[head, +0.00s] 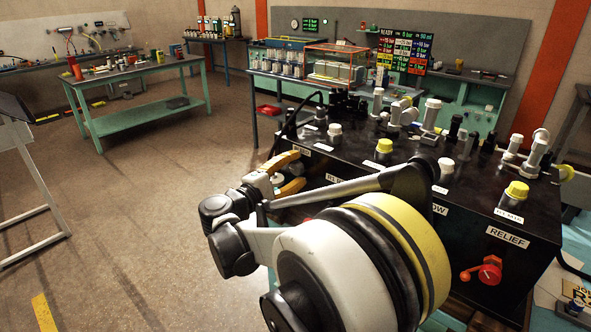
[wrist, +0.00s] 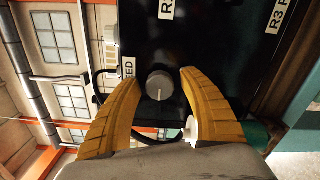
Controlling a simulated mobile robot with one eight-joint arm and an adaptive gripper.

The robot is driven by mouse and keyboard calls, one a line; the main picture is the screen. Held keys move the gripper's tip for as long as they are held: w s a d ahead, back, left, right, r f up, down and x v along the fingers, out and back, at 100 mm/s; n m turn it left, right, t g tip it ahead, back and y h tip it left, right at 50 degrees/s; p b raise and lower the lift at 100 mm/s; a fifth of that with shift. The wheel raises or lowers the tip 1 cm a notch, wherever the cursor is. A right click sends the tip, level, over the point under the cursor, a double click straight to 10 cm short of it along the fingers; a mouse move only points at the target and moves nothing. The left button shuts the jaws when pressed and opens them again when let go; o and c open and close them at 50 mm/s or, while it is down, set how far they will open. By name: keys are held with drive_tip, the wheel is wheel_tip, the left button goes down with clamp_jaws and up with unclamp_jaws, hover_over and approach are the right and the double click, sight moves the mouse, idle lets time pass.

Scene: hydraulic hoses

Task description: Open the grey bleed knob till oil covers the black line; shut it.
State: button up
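The grey bleed knob (wrist: 159,85) is round with a pale line on its face. It sits on the black panel (wrist: 200,35) beside a white label, partly covered, that reads "EED". My gripper (wrist: 160,76) is open, with one yellow finger on each side of the knob and gaps between. In the head view my gripper (head: 302,168) is at the left end of the black manifold box (head: 345,175), and I cannot make out the knob there. I see no oil level or black line in either view.
A red valve handle (head: 489,271) sits under the RELIEF label at the box's right. Several capped ports, one with a yellow cap (head: 516,190), stand on top. Behind is a coloured display (head: 405,50). A green bench (head: 150,113) stands at left; the floor before it is clear.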

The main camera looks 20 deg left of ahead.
drive_tip(key=shift+s+a, duration=0.1)
drive_tip(key=v, duration=1.2)
